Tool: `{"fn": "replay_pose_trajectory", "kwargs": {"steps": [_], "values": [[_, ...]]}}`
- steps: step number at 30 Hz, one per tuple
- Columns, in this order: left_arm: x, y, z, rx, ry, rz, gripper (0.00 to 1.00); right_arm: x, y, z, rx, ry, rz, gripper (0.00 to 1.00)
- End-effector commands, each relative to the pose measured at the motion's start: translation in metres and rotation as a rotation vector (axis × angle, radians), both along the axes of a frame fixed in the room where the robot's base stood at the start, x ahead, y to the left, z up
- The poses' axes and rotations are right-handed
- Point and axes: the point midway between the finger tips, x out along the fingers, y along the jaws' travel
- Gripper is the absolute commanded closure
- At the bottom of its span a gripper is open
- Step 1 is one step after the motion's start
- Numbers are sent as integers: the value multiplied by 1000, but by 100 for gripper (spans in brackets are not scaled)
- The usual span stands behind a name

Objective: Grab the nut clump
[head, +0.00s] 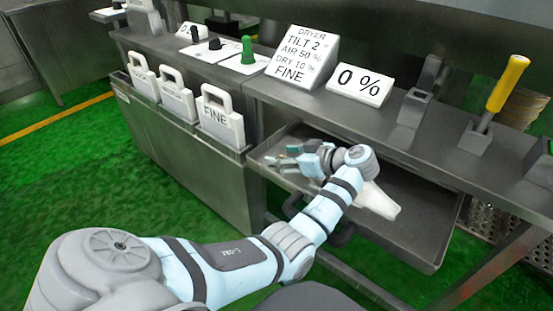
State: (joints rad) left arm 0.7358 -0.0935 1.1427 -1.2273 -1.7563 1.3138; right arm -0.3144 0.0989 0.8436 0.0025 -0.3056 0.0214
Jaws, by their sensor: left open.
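My left arm reaches from the lower left over a dark metal tray (425,225) under the shelf. My left gripper (279,161) is open at the tray's left end, with its fingers pointing left. I cannot make out a nut clump clearly in the head view. A pale, whitish piece (380,203) lies in the tray, partly hidden behind my wrist, and I cannot tell what it is. My right gripper is not in view.
A steel shelf (445,160) runs above the tray, with a dryer sign (303,57), a "0 %" sign (360,85), a green knob (248,52) and a yellow-handled tool (506,84). White handled plates (220,122) hang on the left. The tray's right part is clear.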

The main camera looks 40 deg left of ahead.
Motion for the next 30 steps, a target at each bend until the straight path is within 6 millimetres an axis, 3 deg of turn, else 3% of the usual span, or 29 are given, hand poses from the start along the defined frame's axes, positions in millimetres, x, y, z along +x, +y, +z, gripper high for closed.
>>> {"fn": "replay_pose_trajectory", "kwargs": {"steps": [3,10,23,27,30], "values": [[0,0,1,0,-1,0,45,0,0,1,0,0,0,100],[-1,0,1,0,0,1,81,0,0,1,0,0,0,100],[-1,0,3,-1,0,2,84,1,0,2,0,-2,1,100],[-1,0,16,-1,-2,2,92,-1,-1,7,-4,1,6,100],[0,0,38,-1,-5,2,92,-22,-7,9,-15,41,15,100]]}}
